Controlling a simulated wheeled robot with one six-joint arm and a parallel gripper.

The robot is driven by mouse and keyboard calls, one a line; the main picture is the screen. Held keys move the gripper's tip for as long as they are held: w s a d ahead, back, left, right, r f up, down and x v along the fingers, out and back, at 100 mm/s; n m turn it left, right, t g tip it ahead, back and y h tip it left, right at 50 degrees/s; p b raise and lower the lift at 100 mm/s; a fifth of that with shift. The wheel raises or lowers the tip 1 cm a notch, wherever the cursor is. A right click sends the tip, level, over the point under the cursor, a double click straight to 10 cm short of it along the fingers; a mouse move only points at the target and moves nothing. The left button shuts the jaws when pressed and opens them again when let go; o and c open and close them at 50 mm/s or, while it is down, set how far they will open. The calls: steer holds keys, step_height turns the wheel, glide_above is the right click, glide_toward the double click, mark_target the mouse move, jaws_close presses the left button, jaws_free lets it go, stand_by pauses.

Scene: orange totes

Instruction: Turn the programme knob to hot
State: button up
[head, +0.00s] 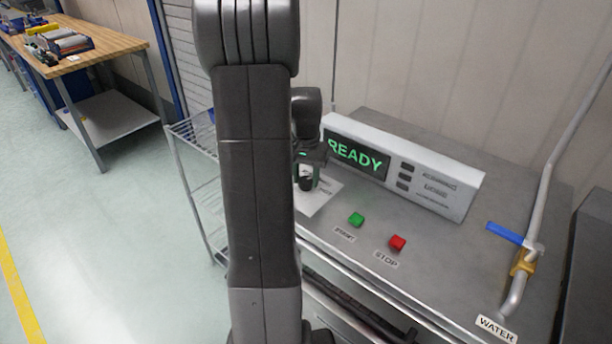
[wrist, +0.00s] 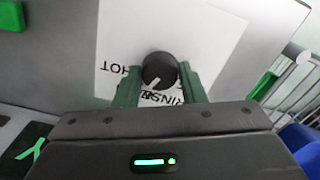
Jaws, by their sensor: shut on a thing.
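The black programme knob (wrist: 158,68) stands on a white label plate (wrist: 206,40) on the grey top of the machine. In the wrist view the labels are upside down: HOT is left of the knob, and RINSE lies below it, partly covered. The knob's white pointer line points down and slightly left in that view, towards the RINSE lettering rather than HOT. My gripper (wrist: 158,85) has its green fingers on either side of the knob and is shut on it. In the head view the knob (head: 306,184) shows below my gripper, behind my arm.
A display box (head: 475,193) reading READY stands behind the knob. A green start button (head: 356,219) and a red STOP button (head: 397,243) are to the right. A blue-handled water valve (head: 505,233) is farther right. A wire rack (head: 198,165) stands left.

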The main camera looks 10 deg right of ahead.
mark_target(306, 180)
steer(key=m, duration=0.4)
steer(key=shift+m, duration=2.3)
steer(key=shift+r, duration=0.1)
steer(key=o, duration=1)
step_height(306, 180, up, 14)
steer(key=shift+f, duration=0.2)
step_height(306, 180, down, 14)
steer(key=shift+r, duration=0.1)
